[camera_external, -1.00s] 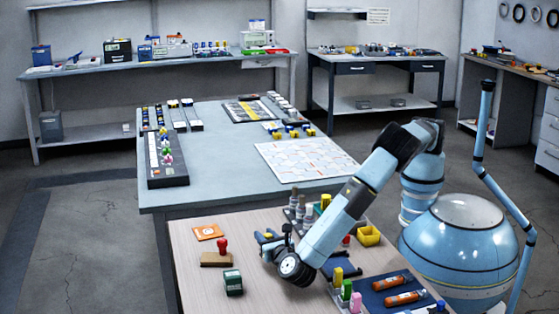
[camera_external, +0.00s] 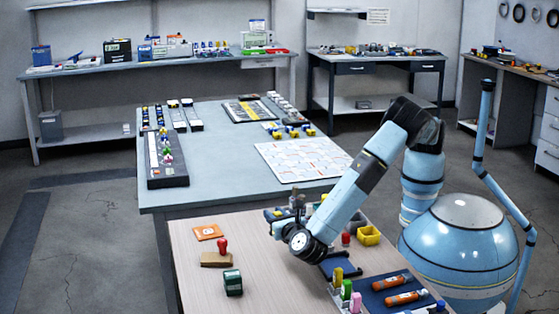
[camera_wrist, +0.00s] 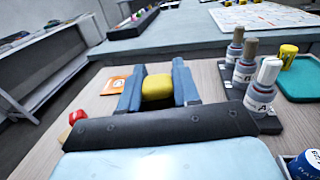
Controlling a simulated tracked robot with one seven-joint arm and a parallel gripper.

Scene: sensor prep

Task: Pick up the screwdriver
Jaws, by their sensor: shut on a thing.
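My gripper (camera_external: 277,221) is raised over the wooden table in the external view. In the wrist view, its blue fingers (camera_wrist: 157,72) are shut on a yellow piece (camera_wrist: 158,88), which appears to be the screwdriver's handle. The piece sits between the two fingers, near their tips. No shaft can be made out, and the piece is barely visible in the external view.
A red-knobbed stamp (camera_external: 222,247), a dark green block (camera_external: 233,282) and an orange card (camera_external: 208,232) lie left of the gripper. Several bottles (camera_wrist: 244,68) stand to the right in the wrist view.

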